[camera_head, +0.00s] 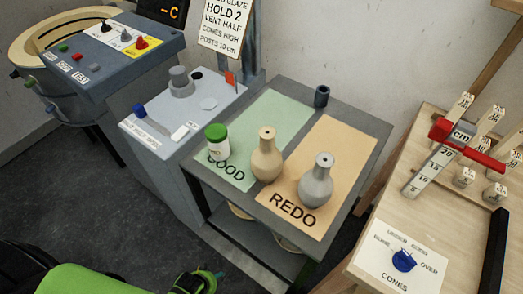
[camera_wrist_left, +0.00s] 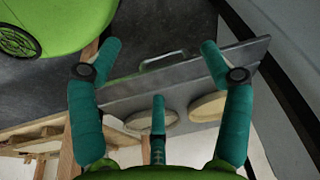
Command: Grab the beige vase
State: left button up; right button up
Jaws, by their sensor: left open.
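The beige vase (camera_head: 267,160) stands upright on the dark cart top (camera_head: 355,118), at the border between the green GOOD mat (camera_head: 268,112) and the orange REDO mat (camera_head: 338,145). A grey vase (camera_head: 316,182) stands to its right on the REDO mat. My left gripper (camera_wrist_left: 160,62) is open and empty in the left wrist view, its teal fingers spread. A green and dark part of it appears at the bottom edge of the head view, low in front of the cart and well apart from the vase. The vase does not show in the wrist view. My right gripper is not in view.
A white jar with a green lid (camera_head: 217,141) stands left of the vase. A small dark cup (camera_head: 321,96) is at the cart's back. Round beige discs (camera_wrist_left: 152,121) lie on the lower shelf. A wooden table (camera_head: 385,222) stands right; grey equipment (camera_head: 180,120) stands left.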

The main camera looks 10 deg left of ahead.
pick_arm(q)
jog(key=w+r+t+p, duration=0.15)
jog(key=w+r, duration=0.35)
jog(key=r, duration=0.5)
jog(key=m+t+h+p, duration=0.4)
jog(key=t+h+p, duration=0.2)
jog(key=t+h, duration=0.1)
send_near(265, 144)
jog(key=x, duration=0.4)
jog(key=p+x, duration=0.1)
jog(key=x, duration=0.4)
jog(key=shift+r, duration=0.1)
jog(key=shift+w+d, duration=0.1)
jog(key=shift+w, duration=0.15)
jog(key=shift+s, duration=0.1)
grip_shut()
